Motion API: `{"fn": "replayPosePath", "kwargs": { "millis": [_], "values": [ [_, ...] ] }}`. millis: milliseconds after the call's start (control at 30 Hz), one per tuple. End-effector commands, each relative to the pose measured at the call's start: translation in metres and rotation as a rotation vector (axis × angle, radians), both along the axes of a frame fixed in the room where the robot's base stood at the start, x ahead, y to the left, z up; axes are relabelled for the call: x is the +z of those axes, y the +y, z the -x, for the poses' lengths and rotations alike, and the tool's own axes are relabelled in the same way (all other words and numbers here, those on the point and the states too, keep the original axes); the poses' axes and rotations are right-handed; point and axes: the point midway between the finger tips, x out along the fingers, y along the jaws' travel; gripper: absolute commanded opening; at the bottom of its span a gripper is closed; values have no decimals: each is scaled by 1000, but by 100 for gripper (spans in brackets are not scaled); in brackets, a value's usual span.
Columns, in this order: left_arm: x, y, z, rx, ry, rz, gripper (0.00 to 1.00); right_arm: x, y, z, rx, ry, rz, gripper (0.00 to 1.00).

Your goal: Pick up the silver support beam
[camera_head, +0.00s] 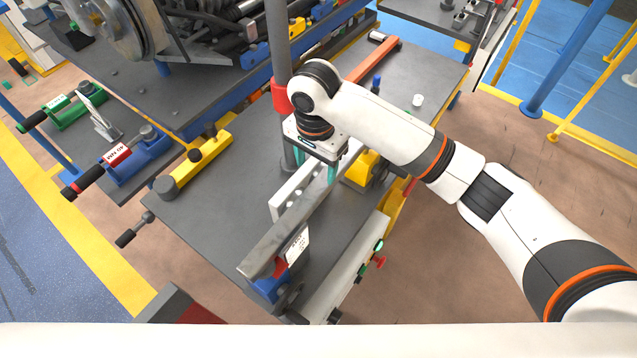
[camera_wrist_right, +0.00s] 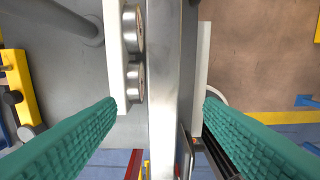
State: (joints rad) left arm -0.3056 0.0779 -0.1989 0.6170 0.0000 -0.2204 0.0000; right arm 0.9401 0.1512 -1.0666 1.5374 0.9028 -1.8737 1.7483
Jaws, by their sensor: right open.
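The silver support beam (camera_head: 290,230) is a long grey metal bar lying at a slant along the top of the dark workbench. Its near end is by a blue block, and its far part passes under my right gripper (camera_head: 318,168). In the right wrist view the beam (camera_wrist_right: 165,75) runs up the middle. It lies between the two green ribbed fingers of my right gripper (camera_wrist_right: 160,104), which are open with a gap on each side. The head view does not show the exact finger height over the beam. My left gripper is not in view.
A white holed plate (camera_head: 283,202) stands beside the beam. A blue block (camera_head: 266,289) is at its near end, and a yellow block (camera_head: 360,172) is beyond my gripper. A grey post with a red collar (camera_head: 281,95) rises close to my wrist. The left bench top (camera_head: 195,215) is mostly clear.

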Motion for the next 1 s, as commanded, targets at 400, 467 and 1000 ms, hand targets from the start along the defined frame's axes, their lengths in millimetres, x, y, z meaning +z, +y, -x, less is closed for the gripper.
{"fn": "replayPosePath", "kwargs": {
  "millis": [400, 467, 1000],
  "values": [
    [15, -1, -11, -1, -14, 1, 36, -43, -5, 3, -1, 2, 2, 62],
    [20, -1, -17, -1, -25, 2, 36, -52, -7, 5, -1, 1, 3, 62],
    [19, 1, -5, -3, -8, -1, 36, -76, -5, 4, 2, -3, -2, 45]
  ]
}}
